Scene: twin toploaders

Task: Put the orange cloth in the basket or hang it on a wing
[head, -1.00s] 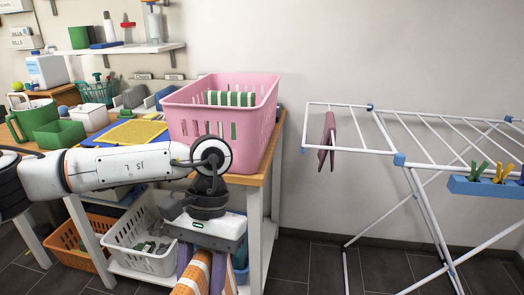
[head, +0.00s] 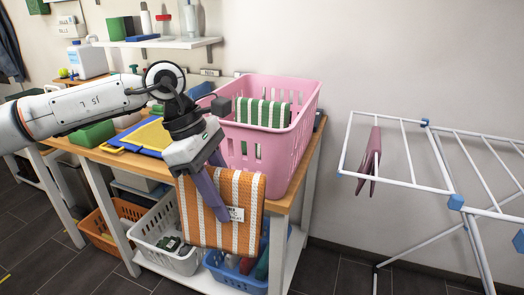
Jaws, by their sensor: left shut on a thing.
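My left gripper (head: 213,186) is shut on the orange cloth (head: 240,190), which has white stripes and a small white label. The cloth hangs from the gripper in front of the table's front edge, left of and below the pink basket's body. The pink basket (head: 303,130) stands on the table's right end. A green and white striped cloth (head: 263,113) is inside it. The white drying rack (head: 398,182) with blue joints stands at the right, and a dusky pink cloth (head: 369,162) hangs on its left wing. My right gripper is not in view.
The wooden table (head: 113,160) holds a yellow and blue item (head: 150,136) and a green box (head: 95,134). Below are a white basket (head: 167,252), an orange basket (head: 105,232) and a blue basket (head: 228,276). Open space lies between table and rack.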

